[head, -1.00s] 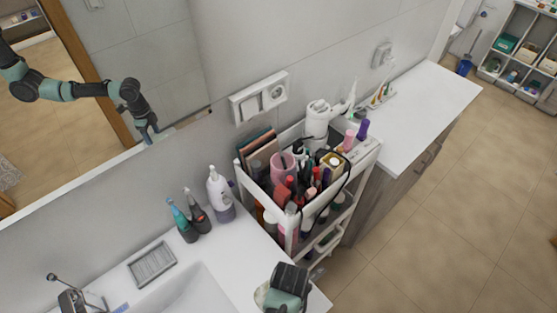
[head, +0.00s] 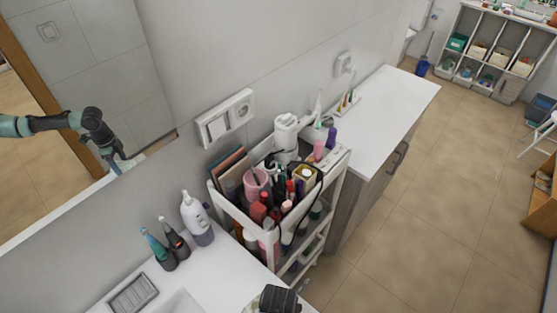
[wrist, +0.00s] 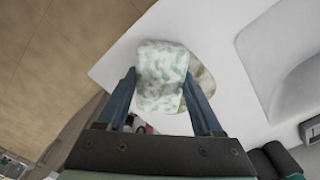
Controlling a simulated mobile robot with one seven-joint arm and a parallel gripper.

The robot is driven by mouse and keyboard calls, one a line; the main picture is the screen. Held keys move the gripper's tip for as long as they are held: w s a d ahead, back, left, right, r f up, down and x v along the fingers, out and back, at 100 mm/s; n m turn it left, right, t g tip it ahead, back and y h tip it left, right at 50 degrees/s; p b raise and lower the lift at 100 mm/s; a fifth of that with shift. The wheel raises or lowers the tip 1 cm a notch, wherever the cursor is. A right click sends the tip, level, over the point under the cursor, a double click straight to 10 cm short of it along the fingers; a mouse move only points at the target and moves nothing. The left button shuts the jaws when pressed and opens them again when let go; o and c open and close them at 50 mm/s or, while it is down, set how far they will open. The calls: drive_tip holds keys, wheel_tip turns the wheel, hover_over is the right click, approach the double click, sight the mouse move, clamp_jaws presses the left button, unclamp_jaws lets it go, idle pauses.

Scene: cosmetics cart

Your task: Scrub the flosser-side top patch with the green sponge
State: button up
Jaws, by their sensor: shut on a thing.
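The mottled green-and-white sponge (wrist: 161,78) is between the two blue fingers of my gripper (wrist: 160,76), which is shut on it. The sponge is over the white counter (wrist: 120,68) near its corner. A brownish-green patch (wrist: 203,82) on the counter shows beside the sponge's right side; the sponge hides part of it. I cannot tell whether the sponge touches the counter. In the head view my wrist (head: 280,299) is at the bottom edge, and the fingers and sponge are not clear there.
A sink basin (wrist: 290,85) lies right in the wrist view. In the head view, a crowded cosmetics cart (head: 336,165) stands beyond my wrist. A white-and-purple bottle (head: 197,220), two dark-based holders (head: 174,238) and a soap dish (head: 132,294) stand along the wall.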

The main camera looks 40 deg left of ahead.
drive_tip(key=shift+f+b, duration=0.55)
drive_tip(key=shift+f, duration=0.25)
idle(0.4)
